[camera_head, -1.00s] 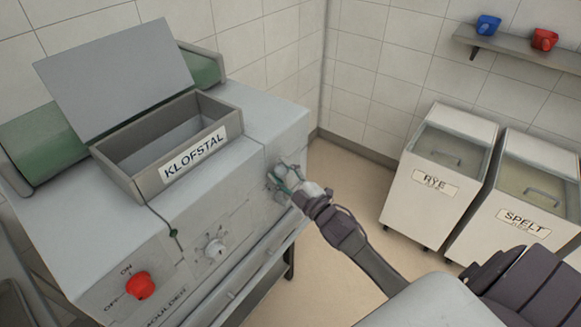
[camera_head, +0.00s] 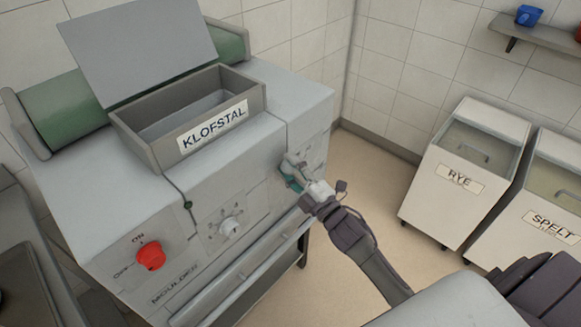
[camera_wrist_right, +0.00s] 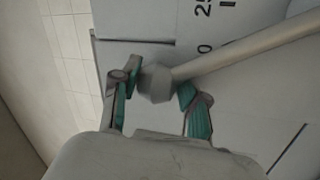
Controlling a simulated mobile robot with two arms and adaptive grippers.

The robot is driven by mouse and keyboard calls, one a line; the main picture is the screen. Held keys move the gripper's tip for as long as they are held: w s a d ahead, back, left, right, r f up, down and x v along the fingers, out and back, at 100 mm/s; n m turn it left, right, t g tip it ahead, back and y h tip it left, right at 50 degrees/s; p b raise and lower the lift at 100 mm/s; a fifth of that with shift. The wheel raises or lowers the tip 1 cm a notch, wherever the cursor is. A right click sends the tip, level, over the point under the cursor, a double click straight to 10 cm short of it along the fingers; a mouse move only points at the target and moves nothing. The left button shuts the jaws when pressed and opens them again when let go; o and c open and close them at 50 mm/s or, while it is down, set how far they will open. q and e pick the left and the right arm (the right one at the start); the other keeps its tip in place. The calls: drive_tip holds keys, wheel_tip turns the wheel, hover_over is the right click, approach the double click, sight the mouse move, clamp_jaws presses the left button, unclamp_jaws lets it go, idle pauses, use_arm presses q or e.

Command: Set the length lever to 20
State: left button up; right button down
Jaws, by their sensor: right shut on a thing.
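The grey-white moulder (camera_head: 130,215) stands at the left, with the length lever (camera_head: 293,160) on the right part of its front panel. My right gripper (camera_head: 293,183) is at this lever, with its green-padded fingers around the lever's end. In the right wrist view, the lever's pale rod (camera_wrist_right: 245,50) runs in from the upper right and ends in a knob (camera_wrist_right: 156,83). The knob sits between the two fingers of my right gripper (camera_wrist_right: 158,98). Part of a printed scale (camera_wrist_right: 208,28) shows behind the rod, with "25" and a "0" readable. My left gripper is out of view.
A round dial (camera_head: 230,228) and a red on/off knob (camera_head: 150,256) are on the moulder's front. A hopper (camera_head: 245,105) labelled KLOFSTAL is on top. RYE (camera_head: 425,195) and SPELT (camera_head: 525,235) bins stand at the right. Open floor (camera_head: 370,190) lies between.

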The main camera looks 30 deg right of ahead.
drive_tip(key=shift+d+r, duration=0.1)
drive_tip(key=shift+r, duration=0.05)
drive_tip(key=c, duration=0.7)
unclamp_jaws()
drive_tip(key=shift+o, duration=0.2)
drive_tip(key=shift+s+f, duration=0.15)
drive_tip(key=shift+f, duration=0.05)
drive_tip(key=v, duration=1.1)
drive_tip(key=shift+s, duration=0.4)
drive_tip(key=shift+d+f, duration=0.1)
drive_tip(key=shift+f, duration=0.05)
